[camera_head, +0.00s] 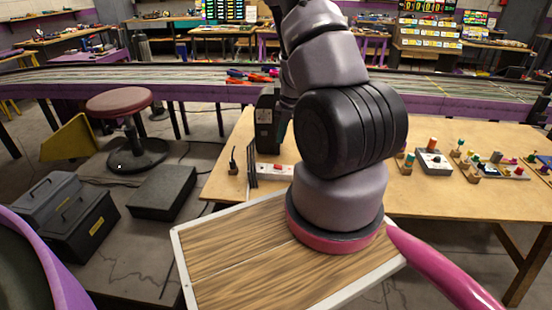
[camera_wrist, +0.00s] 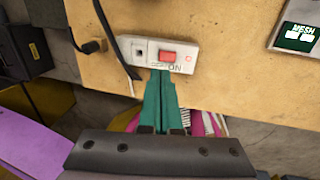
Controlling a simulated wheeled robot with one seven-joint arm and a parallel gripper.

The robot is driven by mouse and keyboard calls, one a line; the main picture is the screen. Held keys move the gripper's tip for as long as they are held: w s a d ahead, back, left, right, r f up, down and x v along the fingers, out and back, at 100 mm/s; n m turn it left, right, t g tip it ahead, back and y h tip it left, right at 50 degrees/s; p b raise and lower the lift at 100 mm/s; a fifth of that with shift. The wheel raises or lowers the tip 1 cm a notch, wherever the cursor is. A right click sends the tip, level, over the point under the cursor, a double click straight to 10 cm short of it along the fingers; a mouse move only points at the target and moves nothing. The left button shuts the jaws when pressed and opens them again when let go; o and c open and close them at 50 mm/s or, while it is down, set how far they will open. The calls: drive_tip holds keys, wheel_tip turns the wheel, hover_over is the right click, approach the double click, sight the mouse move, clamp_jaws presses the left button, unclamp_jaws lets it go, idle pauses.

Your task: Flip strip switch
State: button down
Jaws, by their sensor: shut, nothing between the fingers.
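The white power strip (camera_wrist: 153,54) lies near the edge of the wooden table in the wrist view, with a dark socket on its left and a red rocker switch (camera_wrist: 168,57) near its middle. Lettering ending in "ON" is printed below the switch. The strip also shows in the head view (camera_head: 275,169), with its red switch on top. My gripper (camera_wrist: 163,75) is shut and empty, its green fingertips just below the switch at the strip's near edge. I cannot tell whether they touch the strip.
A black cable (camera_wrist: 115,40) and a dark plug (camera_wrist: 92,46) lie left of the strip. A box with a green "MESH" screen (camera_wrist: 298,36) sits at the right. Several control blocks and a grey button box (camera_head: 433,161) stand farther right on the table (camera_head: 450,196).

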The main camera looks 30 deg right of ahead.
sight(275, 165)
drive_tip(key=f, duration=0.3)
drive_tip(key=a+f, duration=0.1)
drive_tip(key=f, duration=0.2)
drive_tip(key=w+f, duration=0.1)
drive_tip(key=f, duration=0.2)
drive_tip(key=shift+a+f, duration=0.2)
drive_tip(key=shift+a, duration=0.05)
drive_tip(key=shift+a+f, duration=0.2)
drive_tip(key=shift+f, duration=0.05)
drive_tip(key=shift+d, duration=0.1)
drive_tip(key=shift+s+d, duration=0.1)
drive_tip(key=shift+s+d+r, duration=0.15)
drive_tip(key=shift+s+d, duration=0.2)
drive_tip(key=shift+d, duration=0.2)
